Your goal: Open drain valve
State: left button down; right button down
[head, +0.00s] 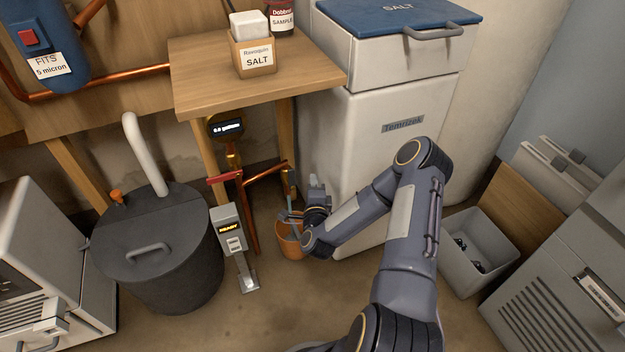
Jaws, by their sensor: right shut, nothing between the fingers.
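Copper pipes (248,214) run beneath the small wooden shelf, with a red lever-like handle (222,178) across one of them. A short bluish piece (291,180) hangs at the right end of the copper branch, above an orange bucket (289,242). I cannot tell for certain which of these is the drain valve. My right gripper (291,215) is shut and empty, at the bucket's mouth, just below the bluish piece. The wrist hides part of the bucket, and I cannot tell whether the fingers touch anything. My left gripper is out of view.
A white cabinet (372,160) with a blue salt lid stands just right of my gripper. A dark round tank (165,270) and a small "READY" device (229,228) stand left. A grey bin (470,240) is at the right. The front floor is clear.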

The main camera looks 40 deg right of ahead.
jog(key=p+v, duration=0.1)
jog(key=v, duration=0.6)
jog(key=shift+w+a, duration=0.1)
